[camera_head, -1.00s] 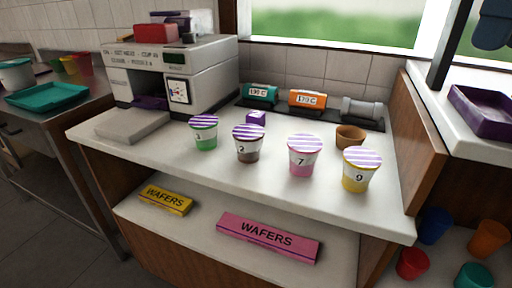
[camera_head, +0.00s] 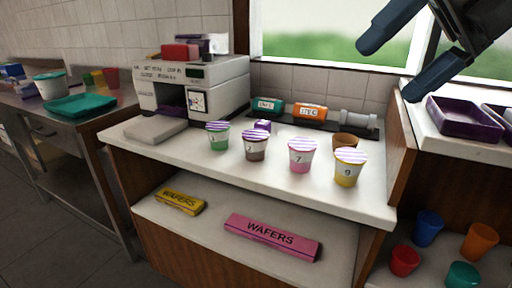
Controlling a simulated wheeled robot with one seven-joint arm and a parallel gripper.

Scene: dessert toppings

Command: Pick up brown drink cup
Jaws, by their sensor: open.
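The brown drink cup (camera_head: 256,146) stands upright on the white counter (camera_head: 168,157), with a purple-and-white striped lid and a label that looks like a 2. It is second from the left in a row of lidded cups. A green cup (camera_head: 218,139) is to its left; a pink cup (camera_head: 300,160) and a yellow cup (camera_head: 346,174) are to its right. My gripper (camera_head: 386,66) is at the upper right, with its two dark fingers apart and nothing between them. It is well away from the brown cup.
A cream machine (camera_head: 222,88) stands at the counter's back left. A small purple box (camera_head: 262,126) sits behind the brown cup, and a brown bowl (camera_head: 345,141) behind the yellow one. Wafer boxes (camera_head: 270,237) lie on the shelf below. A wooden panel (camera_head: 400,150) bounds the counter's right.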

